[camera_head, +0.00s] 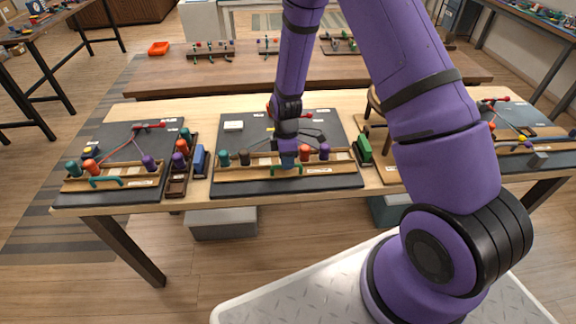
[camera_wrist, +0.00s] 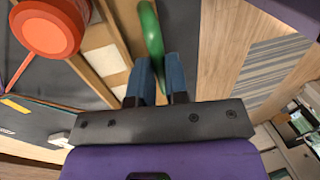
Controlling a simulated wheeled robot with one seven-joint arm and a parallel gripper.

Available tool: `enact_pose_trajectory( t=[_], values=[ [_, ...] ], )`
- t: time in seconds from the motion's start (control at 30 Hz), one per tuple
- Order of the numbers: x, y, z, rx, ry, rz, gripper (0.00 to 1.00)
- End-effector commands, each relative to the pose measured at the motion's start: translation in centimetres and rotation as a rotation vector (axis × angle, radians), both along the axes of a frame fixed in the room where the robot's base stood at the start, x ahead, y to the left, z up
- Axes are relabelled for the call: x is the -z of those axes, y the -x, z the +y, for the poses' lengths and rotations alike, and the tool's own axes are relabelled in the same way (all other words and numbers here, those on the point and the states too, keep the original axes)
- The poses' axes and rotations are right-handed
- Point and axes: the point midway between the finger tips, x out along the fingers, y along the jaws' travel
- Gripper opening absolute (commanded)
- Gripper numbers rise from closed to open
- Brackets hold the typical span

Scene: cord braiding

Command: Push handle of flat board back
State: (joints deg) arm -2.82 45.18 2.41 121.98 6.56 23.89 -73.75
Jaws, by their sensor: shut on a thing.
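The flat board (camera_head: 240,178) is a long wooden strip along the front of the dark mat on the middle table; its wood also shows in the wrist view (camera_wrist: 108,62). Its handle is a green curved bar (camera_wrist: 152,40) in the wrist view, running down between my blue fingers. In the head view, a small part of the handle (camera_head: 274,168) shows beside my fingertips. My gripper (camera_head: 288,160) points down at the board; in the wrist view my gripper (camera_wrist: 158,85) is shut on the handle. My fingers hide part of the handle.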

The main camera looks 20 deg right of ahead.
Motion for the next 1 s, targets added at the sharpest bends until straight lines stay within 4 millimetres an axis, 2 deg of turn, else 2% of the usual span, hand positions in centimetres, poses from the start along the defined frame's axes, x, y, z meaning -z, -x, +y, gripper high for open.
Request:
enact_pose_trajectory(
  t=[0.17,0.2,0.3,0.67,0.77,1.0],
  values=[
    [-0.1,-0.6,-0.1,0.002,0.001,-0.015,0.00],
    [-0.2,-0.6,-0.1,0.002,0.001,-0.016,0.19],
    [-0.1,-0.6,-0.1,0.002,0.001,-0.015,0.40],
    [-0.5,-0.5,-0.1,0.001,0.001,-0.011,0.40],
    [-1.6,-0.7,-0.2,0.001,0.001,-0.015,0.40],
    [-5.9,-1.6,-0.5,0.002,0.000,-0.016,0.40]
  ],
)
